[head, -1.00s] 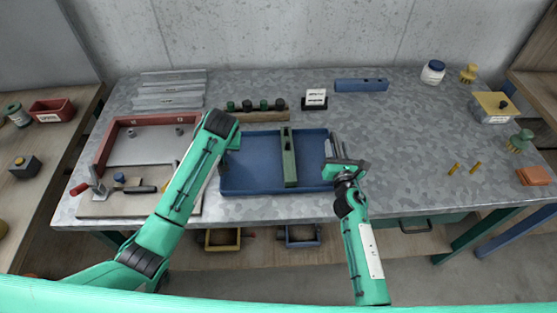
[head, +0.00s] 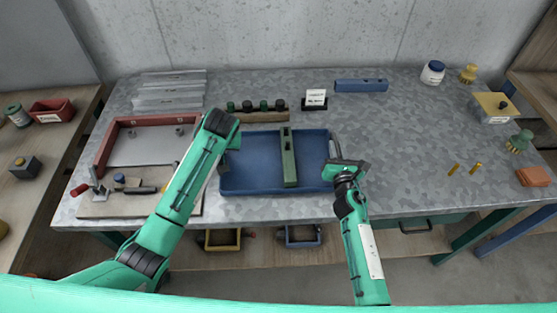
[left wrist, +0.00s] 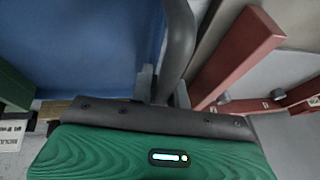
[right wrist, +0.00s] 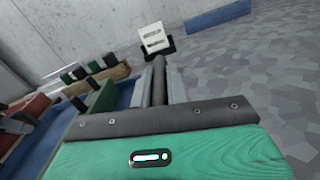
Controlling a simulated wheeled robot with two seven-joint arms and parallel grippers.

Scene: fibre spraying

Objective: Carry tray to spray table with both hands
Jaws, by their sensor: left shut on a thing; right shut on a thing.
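A blue tray (head: 258,181) rests on the grey mottled worktable, with a long green block (head: 288,160) lying in it.
Left of the tray is a red-framed fixture (head: 105,148) with hand tools in front. Behind it stand a wooden rack of dark-topped pieces (head: 258,116), a small sign (head: 315,99) and a blue bar (head: 361,86). The table right of my right gripper is largely clear.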

